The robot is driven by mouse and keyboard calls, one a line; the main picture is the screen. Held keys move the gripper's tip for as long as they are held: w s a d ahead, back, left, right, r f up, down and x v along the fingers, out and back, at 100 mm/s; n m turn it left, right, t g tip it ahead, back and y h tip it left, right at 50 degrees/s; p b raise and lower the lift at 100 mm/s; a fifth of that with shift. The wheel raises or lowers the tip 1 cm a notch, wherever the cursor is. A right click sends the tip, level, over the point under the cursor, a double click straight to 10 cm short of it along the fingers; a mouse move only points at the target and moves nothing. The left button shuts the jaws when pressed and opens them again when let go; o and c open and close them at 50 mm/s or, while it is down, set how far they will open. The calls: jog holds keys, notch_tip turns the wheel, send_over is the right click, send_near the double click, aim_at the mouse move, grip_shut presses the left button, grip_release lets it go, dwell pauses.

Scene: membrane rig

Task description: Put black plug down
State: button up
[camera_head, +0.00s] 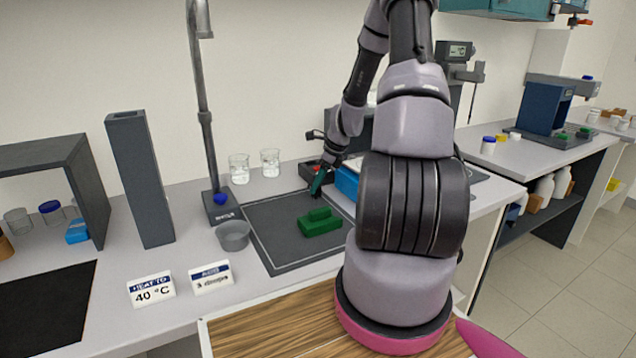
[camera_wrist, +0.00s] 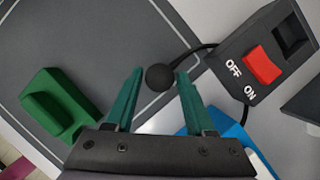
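The black plug (camera_wrist: 159,77) shows in the wrist view as a round black ball with a black cable running right to a switch box. It appears between the two teal fingertips of my gripper (camera_wrist: 160,73). A narrow gap shows on each side of it, so the fingers look open around it; how far below the tips it lies is hard to tell. In the head view my gripper (camera_head: 319,181) is low at the back right of the dark grey mat (camera_head: 275,232). The plug cannot be made out there.
The dark switch box (camera_wrist: 262,62) with a red rocker marked OFF and ON is right of the gripper. A green block (camera_head: 320,222) sits on the mat. A blue object (camera_head: 347,182) stands close by. Two glass beakers (camera_head: 254,165) stand behind. The mat's left part is clear.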

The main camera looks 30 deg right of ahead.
jog(key=shift+o, duration=0.5)
